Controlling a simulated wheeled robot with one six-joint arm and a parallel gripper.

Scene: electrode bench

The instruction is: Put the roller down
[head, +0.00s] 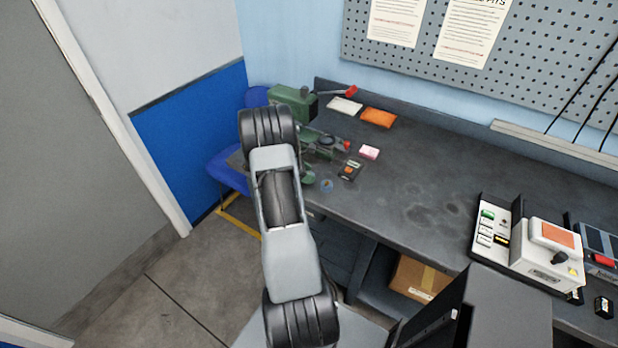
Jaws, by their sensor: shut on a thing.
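My gripper does not show in the head view. My own arm stands in the left middle of the picture and covers the area behind it, where the near left corner of the bench (425,190) is. I cannot make out a roller anywhere. A green machine (290,100) with a red-tipped lever stands at the bench's left end, partly behind my arm. More green and dark metal parts (328,143) with a red knob sit in front of it. A small round blue-centred item (326,185) lies near the front edge.
A white pad (345,105), an orange pad (378,117), a pink block (369,152) and a small dark device (350,169) lie on the left bench. A white instrument (540,255) stands at right. The bench middle is clear. A blue chair (227,170) is beyond my arm.

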